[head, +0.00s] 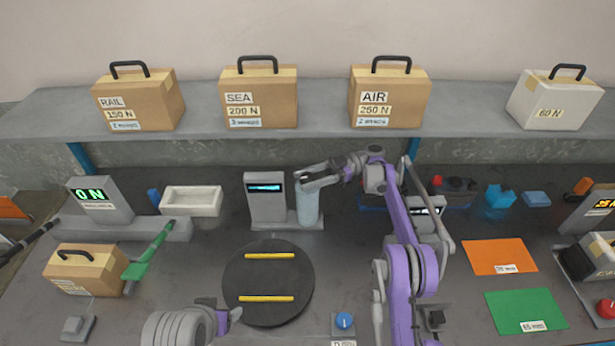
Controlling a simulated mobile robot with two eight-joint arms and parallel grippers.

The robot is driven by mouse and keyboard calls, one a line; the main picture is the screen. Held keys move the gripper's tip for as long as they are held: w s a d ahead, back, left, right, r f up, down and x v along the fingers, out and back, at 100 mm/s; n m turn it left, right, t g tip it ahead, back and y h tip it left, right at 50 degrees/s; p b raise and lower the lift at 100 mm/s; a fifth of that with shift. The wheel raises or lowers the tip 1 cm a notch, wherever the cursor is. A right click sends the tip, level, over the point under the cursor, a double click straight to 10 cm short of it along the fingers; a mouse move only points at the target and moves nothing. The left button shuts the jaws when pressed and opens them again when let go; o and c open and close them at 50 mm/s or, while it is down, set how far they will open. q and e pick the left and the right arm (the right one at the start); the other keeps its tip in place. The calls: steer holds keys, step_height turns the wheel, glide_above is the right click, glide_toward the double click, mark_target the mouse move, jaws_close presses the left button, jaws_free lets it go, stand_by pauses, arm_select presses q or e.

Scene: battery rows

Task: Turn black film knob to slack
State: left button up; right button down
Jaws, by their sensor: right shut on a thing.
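A pale blue film roll (307,207) stands upright beside a grey unit (265,200) with a lit blue display, in the middle of the table. My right gripper (304,177) reaches in from the right and is at the top of the roll. It is shut on the black film knob, which is mostly hidden by the fingers, so its setting cannot be read. My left gripper (232,316) is at the bottom edge, near the round black turntable (268,316). It is partly out of view and its opening is unclear.
The turntable has two yellow strips. A blue knob (344,320) sits in front. A white tray (191,201) and a green-handled tool (150,252) are at left. Orange (499,256) and green (525,310) mats lie at right. Boxes with handles stand on the rear shelf (310,100).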

steer(key=shift+c, duration=1.3)
jaws_free()
steer(key=shift+r, duration=0.1)
